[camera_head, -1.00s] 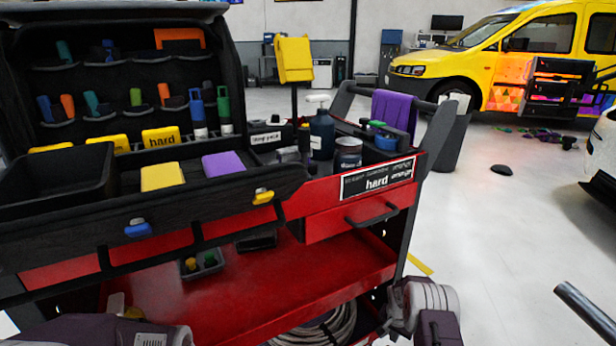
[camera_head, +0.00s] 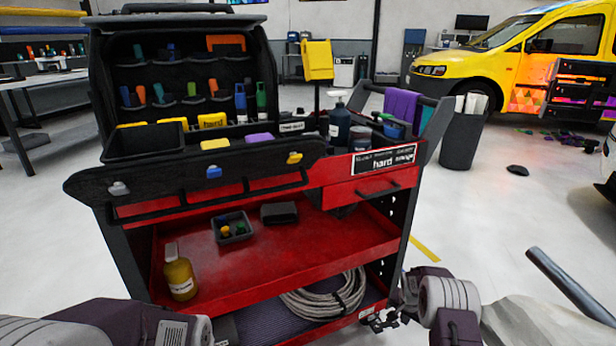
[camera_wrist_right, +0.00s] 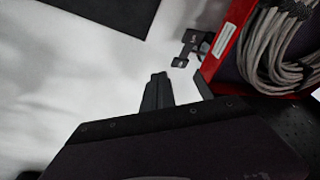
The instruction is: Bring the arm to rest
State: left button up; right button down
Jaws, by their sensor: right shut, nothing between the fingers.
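My right arm (camera_head: 440,300) comes up at the bottom of the head view, beside the lower right corner of the red tool cart (camera_head: 270,260). Its gripper (camera_head: 376,320) is small and dark there, near the cart's bottom edge. In the right wrist view the fingers (camera_wrist_right: 158,88) are together and empty, over pale floor and left of the cart's red corner (camera_wrist_right: 222,50). My left arm (camera_head: 120,322) shows at the bottom left; its gripper is out of view.
The cart holds a coiled grey cable (camera_head: 325,297) low down, a yellow bottle (camera_head: 179,273) and a small tray (camera_head: 233,228). A grey bin (camera_head: 461,138) stands behind it. Floor right of the cart (camera_head: 480,220) is largely clear.

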jog(key=w+a+r+t+p, duration=0.1)
jog(key=a+r+p, duration=0.3)
jog(key=r, duration=1.2)
jog(key=s+a+r+n+p, duration=0.1)
jog(key=s+a+r+p, duration=0.15)
jog(key=r, duration=0.35)
jog(key=s+a+r+n+p, duration=0.1)
jog(key=s+a+r, duration=0.2)
jog(key=r, duration=0.2)
jog(key=s+a+r+n+y+p, duration=0.1)
jog(key=s+a+r, duration=0.1)
jog(key=s, duration=0.5)
jog(key=s+a+r+n+y+p, duration=0.1)
jog(key=s+a+r+n, duration=0.15)
jog(key=s, duration=0.45)
jog(key=s+f+n+g, duration=0.25)
jog(key=s+f, duration=0.25)
jog(key=s, duration=0.7)
notch_tip(320, 180, up, 39)
jog(key=w+p, duration=0.1)
jog(key=p, duration=3.7)
jog(key=shift+f, duration=0.2)
jog(key=shift+w, duration=0.1)
